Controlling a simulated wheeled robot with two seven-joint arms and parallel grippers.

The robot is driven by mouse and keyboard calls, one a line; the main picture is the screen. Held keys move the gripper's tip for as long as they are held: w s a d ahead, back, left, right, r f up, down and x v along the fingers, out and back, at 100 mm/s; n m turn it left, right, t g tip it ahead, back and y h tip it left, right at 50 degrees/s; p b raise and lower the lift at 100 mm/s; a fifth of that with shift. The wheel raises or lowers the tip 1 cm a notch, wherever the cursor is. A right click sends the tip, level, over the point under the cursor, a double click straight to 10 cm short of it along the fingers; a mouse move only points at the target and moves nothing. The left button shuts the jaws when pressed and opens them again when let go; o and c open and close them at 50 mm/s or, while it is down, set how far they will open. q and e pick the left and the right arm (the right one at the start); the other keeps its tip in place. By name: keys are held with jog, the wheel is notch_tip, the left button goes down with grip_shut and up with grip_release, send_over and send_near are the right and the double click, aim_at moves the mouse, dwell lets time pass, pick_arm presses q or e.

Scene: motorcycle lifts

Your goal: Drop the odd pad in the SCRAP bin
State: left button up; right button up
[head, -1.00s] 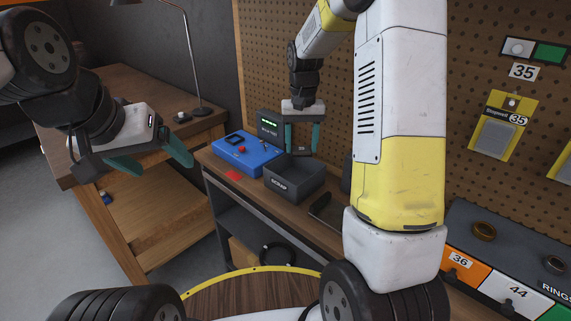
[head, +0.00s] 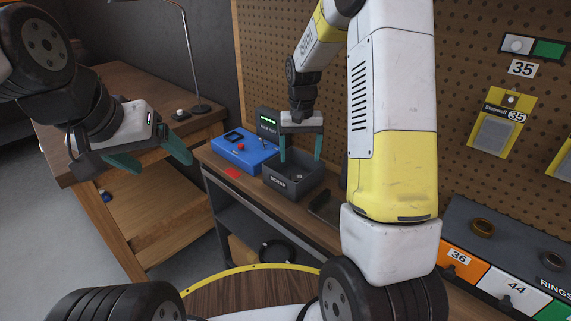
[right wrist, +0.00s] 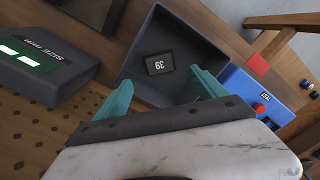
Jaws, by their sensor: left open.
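The SCRAP bin (head: 282,185), a dark grey open box, stands on the narrow bench. In the right wrist view, a small dark pad (right wrist: 159,62), whose white number appears to read 39, lies on the floor of the bin (right wrist: 190,35). My right gripper (head: 301,155) is over the bin with its fingertips low at the opening. It also shows in the right wrist view (right wrist: 165,85), fingers apart, with nothing between them and the pad beyond. My left gripper (head: 152,160) is open and empty in front of the wooden table, away from the bin.
A blue box (head: 240,150) with a red button and a size readout (head: 267,124) stand beside the bin. A red patch (head: 232,172) is on the bench edge. The pegboard (head: 285,75) rises behind, with a yellow 35 card (head: 503,120). A rings rack (head: 490,265) is at right.

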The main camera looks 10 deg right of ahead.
notch_tip(320, 180, up, 8)
dwell(0.5)
jog(key=shift+f, duration=0.1)
jog(key=s+a+r+n+t+y, duration=0.1)
jog(key=s+r+t, duration=0.2)
jog(key=s, duration=0.9)
jog(key=s+a+r+n+t+y, duration=0.1)
jog(key=s+r+t, duration=0.2)
jog(key=s+r, duration=0.4)
jog(key=s, duration=0.5)
jog(key=shift+s+a+r, duration=0.15)
jog(key=shift+s+r, duration=0.1)
jog(key=shift+s, duration=0.05)
